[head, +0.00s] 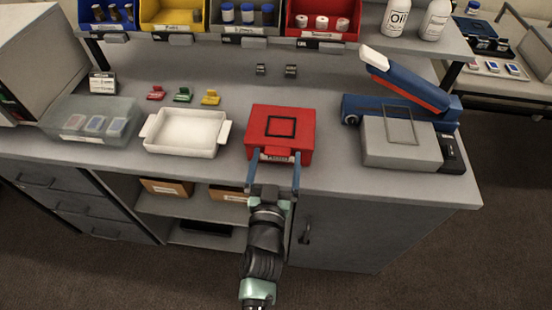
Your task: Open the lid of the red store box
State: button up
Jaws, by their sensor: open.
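The red store box (296,144) sits on the grey worktop near its front edge, with its lid down. A dark square outline marks the lid top. A pale label shows on its front. My gripper (274,158) is at the front of the box, its two blue fingers spread apart, one on each side of the label area. The fingers reach up to the box's front face; I cannot tell whether they touch it. Nothing shows between the fingers except the front of the box.
A white tray (187,148) stands left of the box, and a translucent bin (55,126) farther left. A grey-and-blue device (402,158) stands to the right. Small coloured clips (183,95) lie behind. Colour bins (319,8) line the shelf above. The worktop behind the box is mostly clear.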

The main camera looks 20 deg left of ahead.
grip_shut()
dwell(0.5)
jog(key=shift+d, duration=0.1)
